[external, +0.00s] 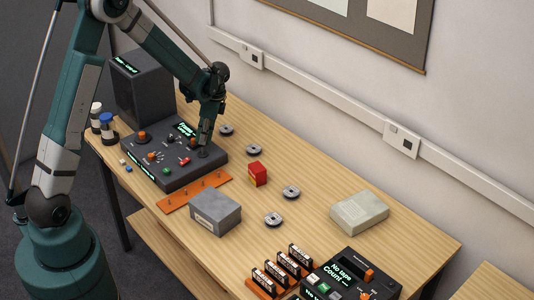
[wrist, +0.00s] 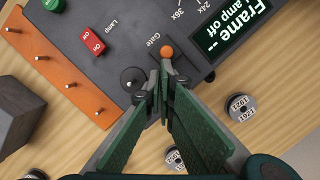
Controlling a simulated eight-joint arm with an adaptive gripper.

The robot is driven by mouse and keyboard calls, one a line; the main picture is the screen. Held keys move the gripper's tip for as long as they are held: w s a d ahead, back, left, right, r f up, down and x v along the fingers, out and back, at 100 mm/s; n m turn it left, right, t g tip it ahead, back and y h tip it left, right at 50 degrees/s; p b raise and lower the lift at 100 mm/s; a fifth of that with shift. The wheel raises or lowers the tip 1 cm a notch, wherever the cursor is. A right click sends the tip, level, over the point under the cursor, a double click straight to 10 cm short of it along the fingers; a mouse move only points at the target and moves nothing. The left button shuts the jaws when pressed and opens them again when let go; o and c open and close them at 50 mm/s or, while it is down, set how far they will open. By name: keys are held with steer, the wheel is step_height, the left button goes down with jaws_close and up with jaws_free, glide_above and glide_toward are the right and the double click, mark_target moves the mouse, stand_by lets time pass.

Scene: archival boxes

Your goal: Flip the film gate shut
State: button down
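The dark control console (external: 185,172) stands on the table at the back left, and its top fills much of the wrist view (wrist: 105,45). The film gate lever, tipped with an orange ball (wrist: 167,52), sits beside the word "Gate". My gripper (external: 203,146) reaches down over the console's right part. In the wrist view my fingertips (wrist: 166,72) are close together, right by the lever just below its ball. A narrow gap shows between them, but I cannot tell whether they grip the lever's stem. The lever's base is hidden behind the fingers.
A black round spindle (wrist: 132,77) is just left of my fingers. A red lamp switch (wrist: 92,40) and a lit screen reading "Lamp off" (wrist: 240,30) are nearby. An orange pegged strip (external: 195,193), grey box (external: 215,211), red box (external: 257,174) and several reels (wrist: 241,107) surround the console.

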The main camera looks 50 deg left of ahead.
steer(key=shift+w, duration=0.1)
steer(key=shift+w+d, duration=0.4)
steer(key=shift+d, duration=0.1)
steer(key=shift+w+d+r+b, duration=0.2)
steer(key=shift+w+d, duration=0.3)
steer(key=shift+w, duration=0.05)
steer(key=shift+w+d+r+b, duration=0.2)
steer(key=shift+w+d, duration=0.3)
steer(key=v, duration=0.9)
steer(key=shift+p, duration=0.35)
steer(key=shift+r, duration=0.15)
